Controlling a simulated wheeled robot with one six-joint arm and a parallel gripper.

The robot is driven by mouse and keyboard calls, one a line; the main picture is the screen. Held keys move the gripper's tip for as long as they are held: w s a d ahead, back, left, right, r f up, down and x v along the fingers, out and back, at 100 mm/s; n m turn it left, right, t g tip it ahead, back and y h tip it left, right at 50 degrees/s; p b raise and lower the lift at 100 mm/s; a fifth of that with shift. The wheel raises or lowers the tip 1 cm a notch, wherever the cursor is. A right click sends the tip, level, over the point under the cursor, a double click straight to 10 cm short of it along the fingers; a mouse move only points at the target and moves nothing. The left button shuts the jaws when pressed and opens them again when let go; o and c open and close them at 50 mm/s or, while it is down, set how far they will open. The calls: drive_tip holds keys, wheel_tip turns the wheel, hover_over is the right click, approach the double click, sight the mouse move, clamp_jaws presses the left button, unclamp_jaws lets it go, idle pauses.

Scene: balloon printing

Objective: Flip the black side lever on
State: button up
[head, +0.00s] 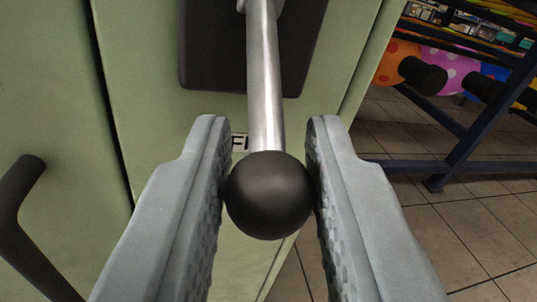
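The side lever is a silver metal rod (265,85) with a round black knob (269,195) at its near end. The rod comes from a dark plate (215,45) on a pale green cabinet. My gripper (268,150) has its two grey fingers on either side of the knob. The knob fills the gap between the fingers and looks in contact with both textured pads. A white label (240,142) with black letters, partly hidden by the left finger and the rod, sits on the cabinet behind.
The green cabinet (150,90) fills the left and middle. A black handle (25,225) sticks out at the lower left. A dark blue rack (465,125) with coloured spotted rolls stands at the right on a tiled floor (470,230), which is open in front of it.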

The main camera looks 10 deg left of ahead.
sight(281, 169)
clamp_jaws()
drive_tip(key=shift+r, duration=0.1)
drive_tip(key=shift+s+d+r+g+h, duration=0.15)
drive_tip(key=shift+r+g+h, duration=0.1)
drive_tip(key=shift+r+g, duration=0.25)
drive_tip(key=shift+s+d+r+g+h, duration=0.1)
drive_tip(key=shift+r+g+h, duration=0.2)
drive_tip(key=shift+g, duration=0.3)
drive_tip(key=r+g, duration=0.1)
drive_tip(key=r+g+h, duration=0.1)
drive_tip(key=shift+s+n+g+h, duration=0.2)
drive_tip(key=shift+n+g+h, duration=0.05)
drive_tip(key=shift+n+g, duration=0.15)
wheel_tip(281, 169, up, 2)
drive_tip(key=g+h, duration=0.1)
drive_tip(key=g, duration=0.1)
drive_tip(key=shift+w+g, duration=0.1)
drive_tip(key=shift+g, duration=0.3)
drive_tip(key=shift+w+a+r+n+g+h, duration=0.1)
drive_tip(key=shift+w+r+n+g+h, duration=0.1)
drive_tip(key=shift+r+g+h, duration=0.45)
drive_tip(key=shift+w+a+r+n+g+h, duration=0.1)
drive_tip(key=shift+r+n+g+h, duration=0.1)
drive_tip(key=shift+r+g+h, duration=0.4)
drive_tip(key=shift+f+g, duration=0.2)
drive_tip(key=shift+g, duration=0.05)
